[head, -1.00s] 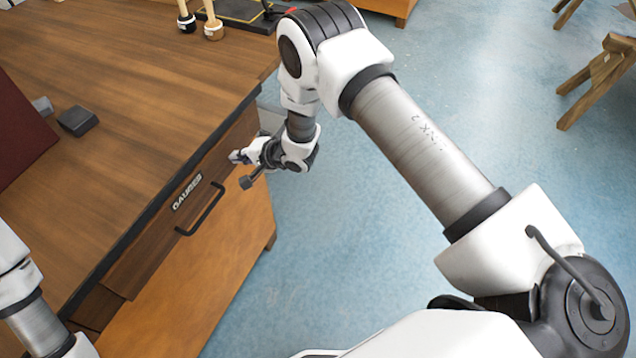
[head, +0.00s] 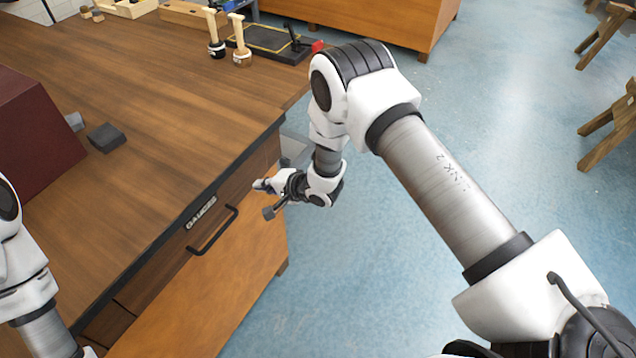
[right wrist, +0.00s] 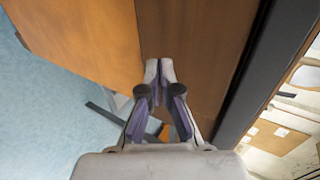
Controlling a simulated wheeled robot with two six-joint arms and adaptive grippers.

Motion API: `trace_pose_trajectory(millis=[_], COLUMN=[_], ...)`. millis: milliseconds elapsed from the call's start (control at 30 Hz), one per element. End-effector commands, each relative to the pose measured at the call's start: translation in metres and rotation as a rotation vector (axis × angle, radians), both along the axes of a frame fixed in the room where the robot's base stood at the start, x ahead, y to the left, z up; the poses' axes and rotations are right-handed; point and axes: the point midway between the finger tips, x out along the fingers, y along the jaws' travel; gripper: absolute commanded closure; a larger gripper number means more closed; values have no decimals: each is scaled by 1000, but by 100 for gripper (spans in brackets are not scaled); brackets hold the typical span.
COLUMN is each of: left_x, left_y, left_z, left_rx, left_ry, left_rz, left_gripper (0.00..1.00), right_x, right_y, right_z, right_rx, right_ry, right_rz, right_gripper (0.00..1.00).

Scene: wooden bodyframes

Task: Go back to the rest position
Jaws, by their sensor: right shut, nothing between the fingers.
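My right gripper (head: 263,186) is shut and empty. It is in front of the workbench's drawer front, to the right of the black drawer handle (head: 213,231) and the label reading GAUGES (head: 201,213). In the right wrist view its two fingertips (right wrist: 159,70) meet in front of the brown wood of the bench.
The wooden workbench (head: 150,75) fills the left, with a dark red box (head: 35,130), a small dark block (head: 106,137) and two wooden-handled tools (head: 240,45) on it. Wooden stools (head: 610,120) stand at the right. The blue floor (head: 500,130) between is clear.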

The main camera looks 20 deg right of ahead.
Motion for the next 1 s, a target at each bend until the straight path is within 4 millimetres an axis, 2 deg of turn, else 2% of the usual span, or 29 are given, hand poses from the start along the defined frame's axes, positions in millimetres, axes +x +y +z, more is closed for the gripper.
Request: trace_pose_trajectory(millis=[100, 300, 467, 667, 767, 833, 867, 933, 967, 1000], left_x=[-1, 0, 0, 0, 0, 0, 0, 0, 0, 0], left_y=[0, 0, 0, 0, 0, 0, 0, 0, 0, 0], left_z=[-5, -11, -12, -12, -12, -12, -12, -12, -12, -12], left_rx=[0, 0, 0, 0, 0, 0, 0, 0, 0, 0], left_ry=[1, 1, 0, 1, 1, 0, 1, 1, 0, 1], left_rz=[-1, 0, 0, -1, 0, 0, 0, 0, 0, 0], left_gripper=[47, 47, 47, 47, 47, 47, 47, 47, 47, 47], right_x=[-24, -59, -71, -72, -79, -97, -111, -151, -172, -203], right_y=[-18, -43, -51, -51, -51, -48, -48, -53, -58, -66], right_z=[15, 40, 49, 50, 38, 15, 3, -32, -46, -65], right_rx=[3, 2, 0, 0, -1, -4, -4, -41, -88, -175], right_ry=[4, 4, 4, 4, 27, 81, 119, 236, 282, 339], right_rz=[-6, -4, -2, 0, 2, 7, -1, -40, -44, -30], right_gripper=[100, 100, 100, 100, 100, 100, 100, 100, 100, 100])
